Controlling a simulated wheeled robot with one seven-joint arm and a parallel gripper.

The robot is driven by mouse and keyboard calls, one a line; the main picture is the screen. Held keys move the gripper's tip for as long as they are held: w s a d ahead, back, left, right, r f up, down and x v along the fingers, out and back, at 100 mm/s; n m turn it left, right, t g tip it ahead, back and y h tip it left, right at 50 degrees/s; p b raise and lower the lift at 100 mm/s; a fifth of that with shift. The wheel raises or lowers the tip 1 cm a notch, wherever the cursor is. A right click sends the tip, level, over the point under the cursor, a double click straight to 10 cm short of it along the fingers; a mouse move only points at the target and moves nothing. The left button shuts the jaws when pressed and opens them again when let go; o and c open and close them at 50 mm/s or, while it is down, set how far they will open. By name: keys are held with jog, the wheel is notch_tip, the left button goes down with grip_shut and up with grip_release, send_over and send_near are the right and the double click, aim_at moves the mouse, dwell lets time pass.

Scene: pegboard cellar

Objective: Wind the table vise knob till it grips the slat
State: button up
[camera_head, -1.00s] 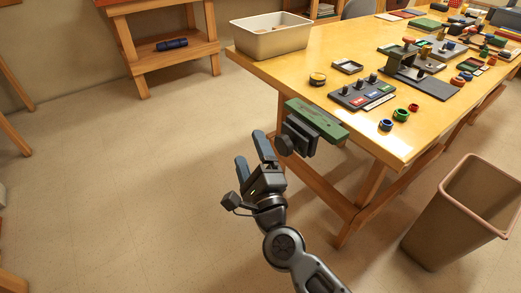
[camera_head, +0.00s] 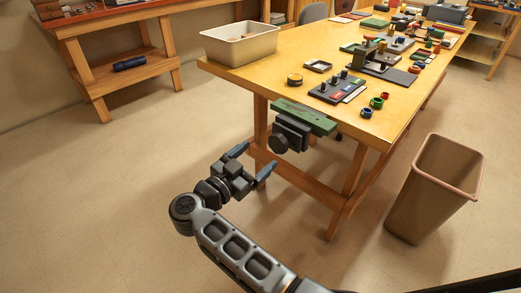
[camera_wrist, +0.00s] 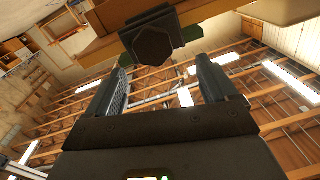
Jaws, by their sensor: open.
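The dark table vise (camera_head: 293,131) is mounted at the near edge of the workbench. Its dark knob (camera_head: 278,144) faces my gripper and also shows in the wrist view (camera_wrist: 155,43). The green slat (camera_head: 306,117) lies at the top of the vise; parts of it show behind the knob in the wrist view (camera_wrist: 192,34). I cannot tell how tightly the jaws hold it. My gripper (camera_head: 254,160) is open and empty, short of the knob and pointing toward it. In the wrist view the knob sits beyond and between the spread fingertips (camera_wrist: 163,68).
The yellow workbench (camera_head: 390,118) holds a beige bin (camera_head: 225,47), a dark knob panel (camera_head: 336,92) and several small coloured rings. A brown waste bin (camera_head: 400,205) stands on the floor at right. The floor left of my arm is clear.

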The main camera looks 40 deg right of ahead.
aim_at(276, 145)
jog(key=shift+n+g, duration=0.4)
jog(key=shift+g, duration=0.3)
jog(key=shift+d+f, duration=0.15)
jog(key=shift+d, duration=3.4)
jog(key=shift+c, duration=0.4)
jog(key=c, duration=1)
